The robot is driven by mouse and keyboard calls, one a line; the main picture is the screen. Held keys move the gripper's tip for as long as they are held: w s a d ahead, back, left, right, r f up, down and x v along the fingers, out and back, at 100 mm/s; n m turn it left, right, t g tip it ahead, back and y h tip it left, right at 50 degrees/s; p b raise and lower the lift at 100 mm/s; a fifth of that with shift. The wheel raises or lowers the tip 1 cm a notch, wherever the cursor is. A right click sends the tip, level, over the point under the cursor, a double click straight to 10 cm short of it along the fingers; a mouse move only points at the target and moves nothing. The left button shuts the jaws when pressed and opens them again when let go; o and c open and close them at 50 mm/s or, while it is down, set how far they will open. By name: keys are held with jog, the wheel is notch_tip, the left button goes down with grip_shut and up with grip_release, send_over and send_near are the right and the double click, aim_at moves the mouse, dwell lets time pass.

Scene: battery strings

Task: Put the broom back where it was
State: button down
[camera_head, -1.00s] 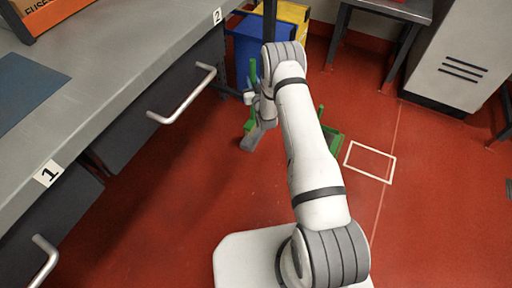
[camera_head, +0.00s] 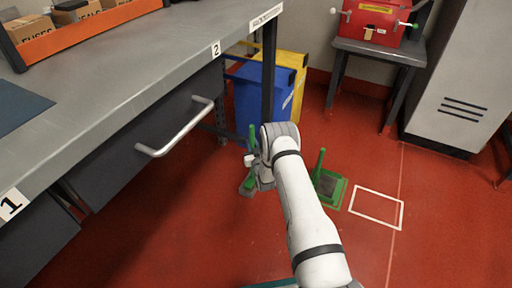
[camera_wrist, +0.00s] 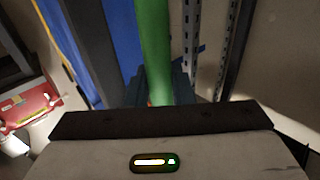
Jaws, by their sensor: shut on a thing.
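The broom (camera_head: 252,138) has a green handle and stands roughly upright in my gripper, its grey and green head low, near the red floor. My gripper (camera_head: 253,161) is shut on the handle, beside the workbench. A white rectangle (camera_head: 376,191) is marked on the floor just right of the stand.
The grey workbench (camera_head: 120,65) with drawers and protruding handles (camera_head: 180,137) fills the left. Blue and yellow bins (camera_head: 262,92) stand behind the broom. A small table with a red box (camera_head: 375,25) and a grey cabinet (camera_head: 455,80) are at the back right. Open floor lies right and front.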

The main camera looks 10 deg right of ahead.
jog(key=shift+r, duration=0.15)
jog(key=shift+f, duration=0.25)
jog(key=c, duration=1.3)
grip_release()
jog(key=shift+o, duration=0.2)
jog(key=shift+r, duration=0.1)
